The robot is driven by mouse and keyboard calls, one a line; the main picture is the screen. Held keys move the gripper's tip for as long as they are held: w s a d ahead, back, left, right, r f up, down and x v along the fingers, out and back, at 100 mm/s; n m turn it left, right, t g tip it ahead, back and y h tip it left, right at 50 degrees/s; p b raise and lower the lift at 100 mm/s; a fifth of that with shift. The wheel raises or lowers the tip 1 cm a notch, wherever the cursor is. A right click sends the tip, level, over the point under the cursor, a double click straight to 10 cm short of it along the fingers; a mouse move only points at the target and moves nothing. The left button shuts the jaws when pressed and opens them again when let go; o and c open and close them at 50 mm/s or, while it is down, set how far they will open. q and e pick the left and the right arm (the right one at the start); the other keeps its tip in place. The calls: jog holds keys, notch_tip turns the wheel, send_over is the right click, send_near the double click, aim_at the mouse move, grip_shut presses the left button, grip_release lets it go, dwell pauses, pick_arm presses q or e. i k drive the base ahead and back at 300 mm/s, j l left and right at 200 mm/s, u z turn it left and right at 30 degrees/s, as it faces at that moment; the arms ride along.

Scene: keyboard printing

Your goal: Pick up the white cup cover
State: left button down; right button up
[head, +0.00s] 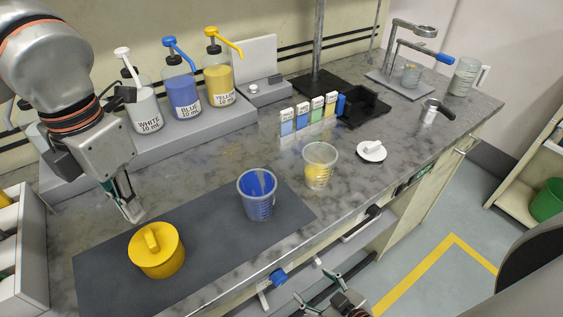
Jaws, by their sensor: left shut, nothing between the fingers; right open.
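The white cup cover (371,151), a round disc with a raised handle on top, lies on the grey marbled counter right of the middle. Just left of it stands a clear cup (320,165) with yellow at its bottom. A blue cup (257,194) and a yellow lidded cup (156,250) stand on the dark mat. My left gripper (132,211) is shut and empty, pointing down above the mat behind the yellow cup. My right gripper (322,287) is open at the bottom edge of the view, in front of the counter and well below the cover.
Pump bottles labelled white (143,107), blue (183,95) and yellow (219,84) stand on a grey step at the back. Small labelled boxes (302,116) and a black tray (366,106) lie behind the cover. A small metal pot (431,112) is to its right. Counter around the cover is clear.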

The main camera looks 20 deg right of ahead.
aim_at(373, 151)
jog(key=k, duration=1)
